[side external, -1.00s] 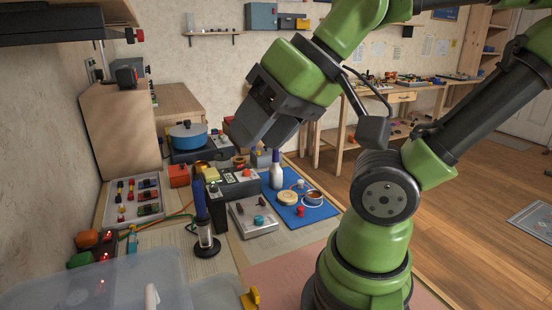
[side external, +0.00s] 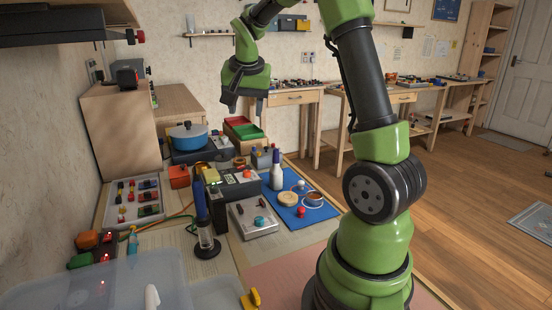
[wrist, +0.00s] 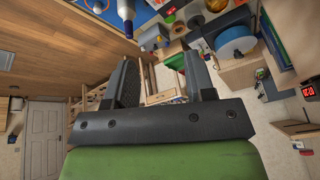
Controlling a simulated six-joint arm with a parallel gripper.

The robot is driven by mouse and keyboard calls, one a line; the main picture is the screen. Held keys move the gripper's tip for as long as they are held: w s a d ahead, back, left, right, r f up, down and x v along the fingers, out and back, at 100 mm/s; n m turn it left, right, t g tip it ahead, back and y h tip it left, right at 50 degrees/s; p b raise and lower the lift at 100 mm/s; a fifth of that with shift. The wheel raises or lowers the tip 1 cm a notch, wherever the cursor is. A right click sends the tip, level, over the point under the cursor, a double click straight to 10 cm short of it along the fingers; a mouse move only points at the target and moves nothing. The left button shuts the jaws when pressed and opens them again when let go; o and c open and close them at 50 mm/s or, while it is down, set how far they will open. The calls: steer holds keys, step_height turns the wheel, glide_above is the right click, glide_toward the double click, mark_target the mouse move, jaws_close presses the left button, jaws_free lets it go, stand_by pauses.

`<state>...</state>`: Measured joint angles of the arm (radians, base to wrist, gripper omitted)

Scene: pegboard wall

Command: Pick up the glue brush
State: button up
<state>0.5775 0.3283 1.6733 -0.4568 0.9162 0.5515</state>
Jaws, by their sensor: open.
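I cannot single out the glue brush with certainty. A white bottle with a dark blue top (side external: 276,172) stands upright on the blue mat (side external: 318,211); it also shows at the top of the wrist view (wrist: 126,10). A blue-handled tool (side external: 200,202) stands upright on a round black base, left of the mat. My gripper (side external: 243,106) is raised behind and above the bench items, well apart from both. In the wrist view its two dark fingers (wrist: 163,76) are spread, with nothing held between them.
The mat also holds a round tan disc (side external: 288,199), a small brown cup (side external: 314,198) and a red piece (side external: 301,212). A blue pot (side external: 188,136) and green and red trays (side external: 243,130) stand behind. A clear plastic bin (side external: 95,285) fills the front left.

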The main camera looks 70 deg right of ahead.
mark_target(275, 150)
steer(key=d+f+m+g, duration=0.1)
steer(key=d+f, duration=0.3)
steer(key=f, duration=0.1)
steer(key=s+d+f+m, duration=0.1)
steer(key=d+f, duration=0.4)
steer(key=f, duration=0.1)
steer(key=d+f+m+g, duration=0.1)
steer(key=d+f, duration=0.4)
steer(key=shift+s+f+m+g+h, duration=0.25)
steer(key=shift+s+m+g+h, duration=0.05)
steer(key=shift+s, duration=0.1)
steer(key=shift+d+f, duration=0.15)
steer(key=shift+f, duration=0.35)
jaws_close()
